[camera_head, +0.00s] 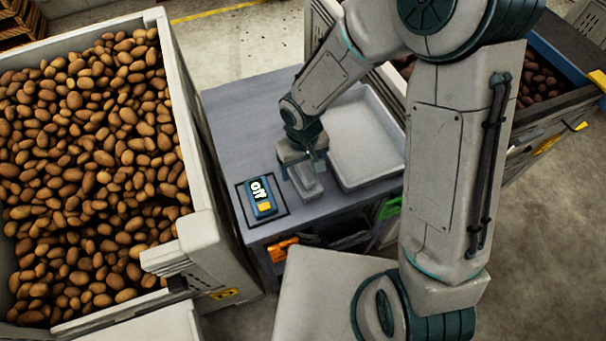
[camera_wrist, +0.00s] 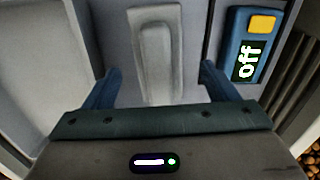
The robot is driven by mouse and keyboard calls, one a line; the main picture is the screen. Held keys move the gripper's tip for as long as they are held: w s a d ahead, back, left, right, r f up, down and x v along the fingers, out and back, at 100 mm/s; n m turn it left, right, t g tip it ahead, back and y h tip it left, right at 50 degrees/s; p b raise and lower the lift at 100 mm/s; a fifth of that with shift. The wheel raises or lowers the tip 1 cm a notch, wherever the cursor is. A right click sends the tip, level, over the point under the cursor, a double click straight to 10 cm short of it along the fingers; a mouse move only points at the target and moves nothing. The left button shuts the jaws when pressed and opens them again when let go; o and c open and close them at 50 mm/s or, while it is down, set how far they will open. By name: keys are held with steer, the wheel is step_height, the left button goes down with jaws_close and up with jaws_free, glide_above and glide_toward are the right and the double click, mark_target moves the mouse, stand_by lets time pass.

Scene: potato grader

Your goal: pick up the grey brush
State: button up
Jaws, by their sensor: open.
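The grey brush (camera_wrist: 156,45) lies on the grey bench top, seen in the wrist view as a long pale shape with a raised middle. In the head view the brush (camera_head: 309,187) shows partly below my gripper (camera_head: 303,166). My gripper is open and points down over the brush. In the wrist view its two blue fingers (camera_wrist: 160,80) stand apart, one to each side of the brush's line, with nothing held. The brush's near end is hidden behind the gripper body. I cannot tell how high the fingertips are above the bench.
A blue device (camera_head: 262,197) with a yellow button and a display reading "off" sits beside the brush. A pale shallow tray (camera_head: 362,180) lies on the brush's other side. A large potato crate (camera_head: 185,105) stands left of the bench (camera_head: 243,108). The bench's back left is clear.

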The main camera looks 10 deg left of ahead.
steer(key=shift+w+f+p, duration=0.15)
steer(key=shift+f+p, duration=0.2)
steer(key=shift+f, duration=2.25)
steer(key=c, duration=1.2)
